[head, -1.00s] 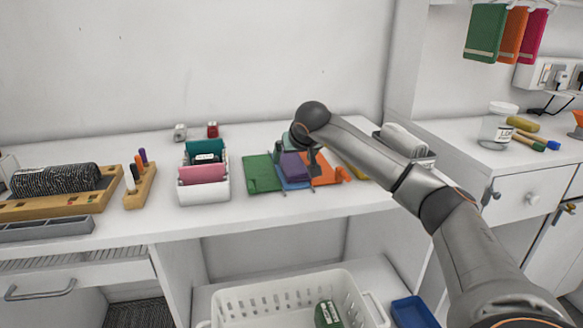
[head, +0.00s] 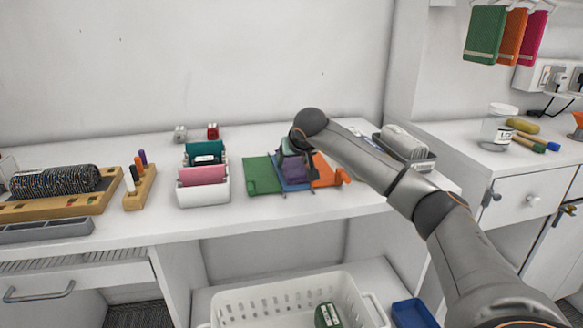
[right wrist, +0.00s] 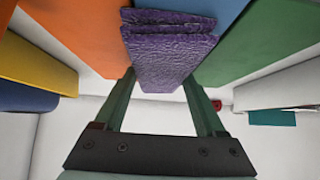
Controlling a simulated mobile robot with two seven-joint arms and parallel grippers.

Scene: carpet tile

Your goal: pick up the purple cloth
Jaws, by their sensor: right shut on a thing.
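The purple cloth (head: 295,174) is a small folded piece at the middle of the worktop, over a blue cloth and between a green cloth and an orange cloth. In the right wrist view the textured purple cloth (right wrist: 165,60) lies between the two fingers. My right gripper (right wrist: 160,82) is shut on it. In the head view my right gripper (head: 292,150) is at the cloth, partly hidden by its own wrist. I cannot tell whether the cloth is clear of the pieces under it. My left gripper is not in view.
The green cloth (head: 262,175), blue cloth (head: 292,187) and orange cloth (head: 324,172) lie close around it. A white holder (head: 203,190) with teal and pink items stands to the left. A grey bin (head: 408,157) stands to the right. A white basket (head: 265,302) is below.

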